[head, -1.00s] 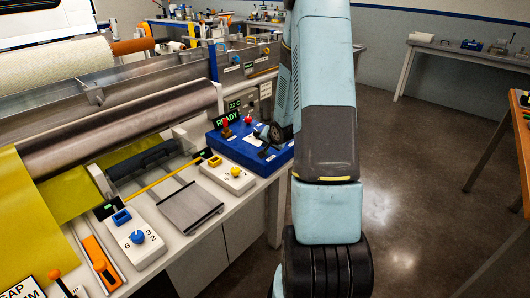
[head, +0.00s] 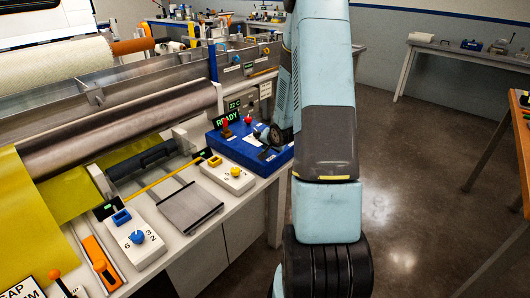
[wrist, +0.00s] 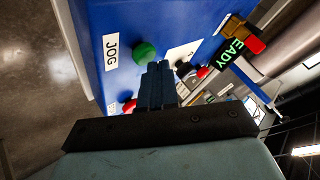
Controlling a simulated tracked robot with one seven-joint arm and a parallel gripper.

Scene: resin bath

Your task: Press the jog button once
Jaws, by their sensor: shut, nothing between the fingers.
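The blue control box (head: 222,145) stands at the right end of the bench, partly hidden by my arm in the head view. In the wrist view its blue panel (wrist: 190,22) carries a white JOG label (wrist: 110,51) with a green button (wrist: 144,53) beside it. My gripper (wrist: 155,70) is shut and empty. Its fingertips appear just below the green button in the wrist view; whether they touch it I cannot tell. The green button is not visible in the head view.
A red button (wrist: 129,106) shows left of my fingers, and another red knob (wrist: 203,72) to the right. The READY display (head: 226,118) stands at the back of the box. A white box with a yellow knob (head: 235,172) sits in front.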

